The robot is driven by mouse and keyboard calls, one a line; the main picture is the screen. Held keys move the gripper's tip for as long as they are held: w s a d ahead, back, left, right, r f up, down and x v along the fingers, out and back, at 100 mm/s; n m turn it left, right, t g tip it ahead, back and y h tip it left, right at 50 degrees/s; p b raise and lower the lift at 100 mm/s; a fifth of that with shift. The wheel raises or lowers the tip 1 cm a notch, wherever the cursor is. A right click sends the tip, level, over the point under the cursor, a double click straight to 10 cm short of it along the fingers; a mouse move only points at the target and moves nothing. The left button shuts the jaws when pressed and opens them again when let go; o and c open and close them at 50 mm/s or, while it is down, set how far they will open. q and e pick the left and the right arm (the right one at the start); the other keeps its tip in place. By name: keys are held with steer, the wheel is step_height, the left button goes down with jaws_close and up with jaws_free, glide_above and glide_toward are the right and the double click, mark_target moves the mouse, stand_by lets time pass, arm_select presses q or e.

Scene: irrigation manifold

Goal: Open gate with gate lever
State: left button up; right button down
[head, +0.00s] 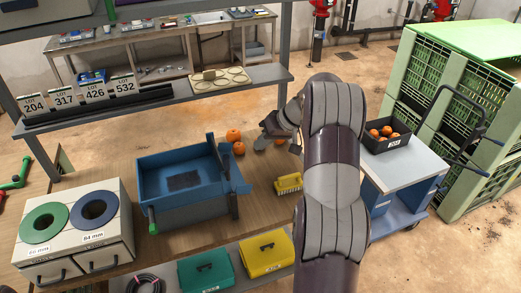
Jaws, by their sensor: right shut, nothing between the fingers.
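A blue open-topped bin (162,196) stands on the wooden bench, with a dark patch on its floor and upright blue plates at its right end. A green-tipped handle (152,222) sticks out at its front left corner; I cannot tell for certain that it is the gate lever. I cannot tell whether the gate is open. My right gripper (262,141) is shut and empty above the bench, right of and behind the bin, close to orange fruit (234,135). It touches neither the bin nor the handle. My left gripper is not in view.
A box with green and blue ringed holes (74,232) stands left of the bin. A yellow brush (289,184) lies to the right. Teal (206,267) and yellow (266,252) cases sit on the shelf in front. A shelf with lot cards (97,92) spans behind. A cart (405,172) stands right.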

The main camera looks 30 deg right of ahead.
arm_select(q)
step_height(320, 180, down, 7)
steer(key=b, duration=0.5)
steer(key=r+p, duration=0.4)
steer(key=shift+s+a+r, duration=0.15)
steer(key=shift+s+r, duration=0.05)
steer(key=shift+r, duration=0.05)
arm_select(e)
steer(key=w+a+f+h, duration=0.2)
steer(key=w+a+f, duration=0.1)
steer(key=a, duration=0.4)
steer(key=shift+w+f+g, duration=0.3)
steer(key=shift+w+f, duration=0.05)
steer(key=shift+f, duration=0.3)
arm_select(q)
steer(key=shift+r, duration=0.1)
arm_select(e)
steer(key=shift+a+n, duration=0.1)
steer(key=shift+n, duration=0.2)
